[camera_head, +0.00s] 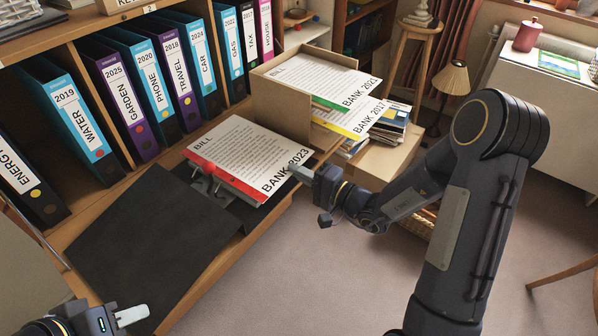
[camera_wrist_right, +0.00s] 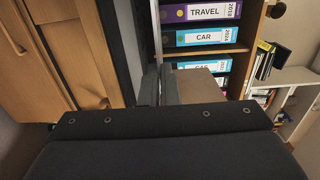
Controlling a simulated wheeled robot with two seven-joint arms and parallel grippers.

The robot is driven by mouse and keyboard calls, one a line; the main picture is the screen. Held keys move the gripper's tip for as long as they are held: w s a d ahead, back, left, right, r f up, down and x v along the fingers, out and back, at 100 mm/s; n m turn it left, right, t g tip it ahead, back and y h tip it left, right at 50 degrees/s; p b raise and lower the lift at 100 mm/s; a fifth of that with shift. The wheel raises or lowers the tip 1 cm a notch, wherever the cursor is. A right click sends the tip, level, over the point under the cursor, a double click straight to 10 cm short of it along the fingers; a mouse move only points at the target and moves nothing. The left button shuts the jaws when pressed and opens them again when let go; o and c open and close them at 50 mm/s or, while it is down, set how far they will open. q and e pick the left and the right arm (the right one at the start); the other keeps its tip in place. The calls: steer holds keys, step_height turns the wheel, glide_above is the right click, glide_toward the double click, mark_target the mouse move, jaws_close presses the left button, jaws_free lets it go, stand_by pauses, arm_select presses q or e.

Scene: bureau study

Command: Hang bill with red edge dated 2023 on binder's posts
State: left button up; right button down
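The bill with a red edge, marked BANK 2023 (camera_head: 245,150), lies on the open black binder (camera_head: 150,240) in the head view. Its red edge (camera_head: 222,180) faces the front left. The binder's metal posts (camera_head: 205,180) show at that edge; I cannot tell whether they pass through the bill's holes. My right gripper (camera_head: 302,173) is at the bill's right corner, by the printed date. Its fingers (camera_wrist_right: 162,86) look close together in the right wrist view, where no paper shows, so its grip is unclear. My left gripper (camera_head: 132,315) is at the lower left, away from the bill, partly cut off.
Labelled binders (camera_head: 80,125) stand in the shelf behind. A cardboard box (camera_head: 280,105) behind the bill holds a green-edged BANK 2023 bill (camera_head: 320,82) and a yellow-edged BANK 2017 bill (camera_head: 365,118). The desk's front edge runs close to the binder; open floor lies in front.

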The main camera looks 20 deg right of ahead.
arm_select(q)
steer(key=shift+f+b, duration=0.55)
steer(key=shift+f, duration=0.05)
arm_select(e)
steer(key=shift+f, duration=0.2)
steer(key=c, duration=2)
jaws_free()
steer(key=shift+s+d, duration=0.1)
arm_select(q)
steer(key=shift+f+b, duration=0.65)
steer(key=shift+b, duration=0.05)
arm_select(e)
steer(key=shift+v, duration=1.6)
steer(key=o, duration=0.3)
